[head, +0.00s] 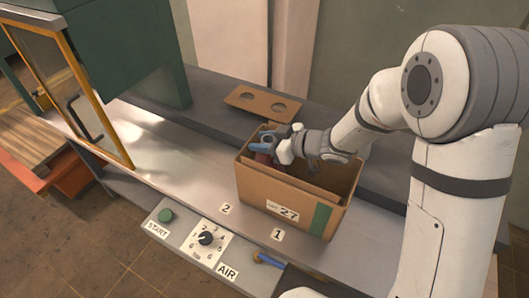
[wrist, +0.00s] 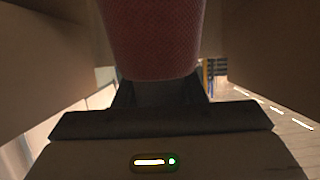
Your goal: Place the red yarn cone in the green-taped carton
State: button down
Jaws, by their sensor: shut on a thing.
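The carton (head: 256,190) stands open on the metal bench, with a green tape strip at its front right corner and a label reading 27. My gripper (head: 268,145) reaches into the carton's opening from the right. In the wrist view the red yarn cone (wrist: 153,40) is close above the dark gripper body, and my gripper is shut on it. Brown carton walls (wrist: 45,65) flank the cone in that view. In the head view only a little dark red shows under the gripper. The cone's lower end is hidden, so I cannot tell whether it touches the carton floor.
A brown board with two holes (head: 262,103) lies behind the carton. A control panel with a green START button (head: 166,215) and a dial (head: 206,238) is at the front. An orange-framed clear door (head: 75,85) stands open at left. The bench left of the carton is clear.

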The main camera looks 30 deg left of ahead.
jog(key=shift+f, duration=2.05)
jog(key=shift+f+b, duration=0.1)
jog(key=shift+b, duration=0.2)
jog(key=c, duration=0.9)
grip_release()
jog(key=v, duration=0.7)
jog(key=shift+d, duration=0.25)
jog(key=shift+r, duration=0.25)
